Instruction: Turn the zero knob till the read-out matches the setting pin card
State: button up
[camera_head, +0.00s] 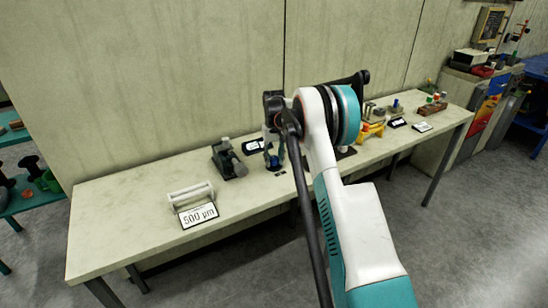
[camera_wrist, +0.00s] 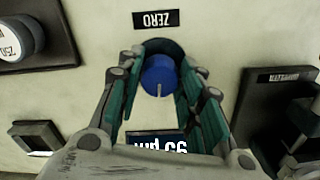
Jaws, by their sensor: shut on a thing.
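In the wrist view a round blue knob (camera_wrist: 160,76) with a pale pointer line sits below an upside-down ZERO label (camera_wrist: 153,19). My gripper (camera_wrist: 161,82) is shut on the knob, with a finger at each side. The dark read-out (camera_wrist: 158,143) appears upside down, partly hidden by my gripper; I see "µm" and two digits that I cannot read surely. In the head view my gripper (camera_head: 274,155) is at the bench's middle. A white card (camera_head: 198,215) reading 500 µm leans by a pale spool-shaped piece (camera_head: 190,194) at the front left.
The long pale bench (camera_head: 130,215) runs along the wall. A dark grey device (camera_head: 228,160) stands left of my gripper. Yellow items (camera_head: 370,131) and small cards (camera_head: 422,127) lie to the right. The bench's left end is mostly clear.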

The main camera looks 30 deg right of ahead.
aim_at(274, 158)
jog(key=shift+m+p, duration=0.45)
jog(key=shift+m, duration=1.25)
jog(key=o, duration=1.1)
jog(key=shift+c, duration=0.2)
jog(key=shift+r, duration=0.1)
notch_tip(274, 158, up, 12)
